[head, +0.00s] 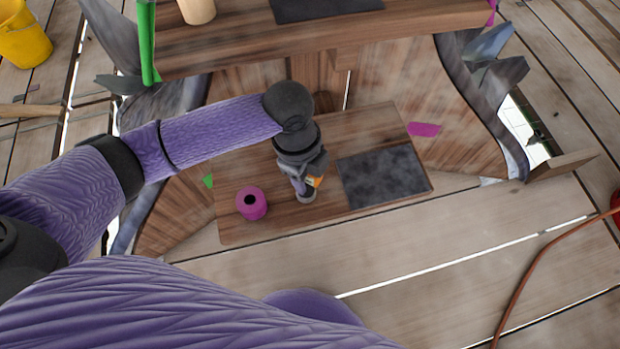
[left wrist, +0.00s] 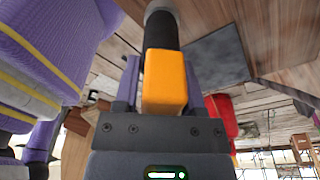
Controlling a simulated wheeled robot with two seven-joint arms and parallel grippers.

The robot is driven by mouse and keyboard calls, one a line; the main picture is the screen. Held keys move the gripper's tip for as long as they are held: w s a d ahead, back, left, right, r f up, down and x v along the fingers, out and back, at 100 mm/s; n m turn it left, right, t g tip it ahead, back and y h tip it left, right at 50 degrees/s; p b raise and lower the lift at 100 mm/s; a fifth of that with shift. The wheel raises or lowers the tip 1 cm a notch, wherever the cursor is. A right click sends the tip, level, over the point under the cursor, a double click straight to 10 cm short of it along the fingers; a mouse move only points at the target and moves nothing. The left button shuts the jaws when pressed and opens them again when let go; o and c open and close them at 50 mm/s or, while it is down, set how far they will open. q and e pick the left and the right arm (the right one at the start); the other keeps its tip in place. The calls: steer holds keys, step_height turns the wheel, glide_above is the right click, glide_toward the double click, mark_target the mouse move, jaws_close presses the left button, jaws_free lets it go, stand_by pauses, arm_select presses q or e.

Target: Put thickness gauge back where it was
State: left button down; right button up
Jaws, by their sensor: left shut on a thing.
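The thickness gauge, with an orange body and a black barrel, is held in my left gripper (head: 304,178). Its orange part (head: 316,181) shows just beside the fingers in the head view. In the left wrist view the orange body (left wrist: 165,82) sits between the fingers, and the black barrel ends in a grey tip. The gripper is over the lower wooden board (head: 285,216), left of a dark grey mat (head: 385,178). The mat also shows in the left wrist view (left wrist: 215,60). I cannot tell whether the gauge touches the board. My right gripper is out of view.
A magenta ring (head: 251,203) stands on the board left of my gripper. A higher wooden shelf (head: 245,37) behind carries a tan cylinder (head: 197,10) and another dark mat (head: 325,8). A yellow bucket (head: 24,40) and an orange cable (head: 535,272) are on the plank floor.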

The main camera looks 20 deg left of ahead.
arm_select(q)
step_height(320, 180, down, 3)
steer(key=shift+r+b, duration=0.1)
steer(key=shift+b, duration=0.5)
steer(key=shift+r, duration=0.25)
steer(key=shift+f, duration=0.1)
steer(key=shift+c, duration=0.9)
jaws_free()
steer(key=r+p, duration=0.2)
steer(key=r, duration=0.2)
steer(key=a+r+p, duration=0.1)
steer(key=r+p, duration=0.2)
steer(key=r, duration=0.1)
steer(key=r+p, duration=0.3)
steer(key=r, duration=0.1)
steer(key=shift+w+a+r, duration=0.15)
steer(key=shift+w+a, duration=0.05)
steer(key=shift+a, duration=0.15)
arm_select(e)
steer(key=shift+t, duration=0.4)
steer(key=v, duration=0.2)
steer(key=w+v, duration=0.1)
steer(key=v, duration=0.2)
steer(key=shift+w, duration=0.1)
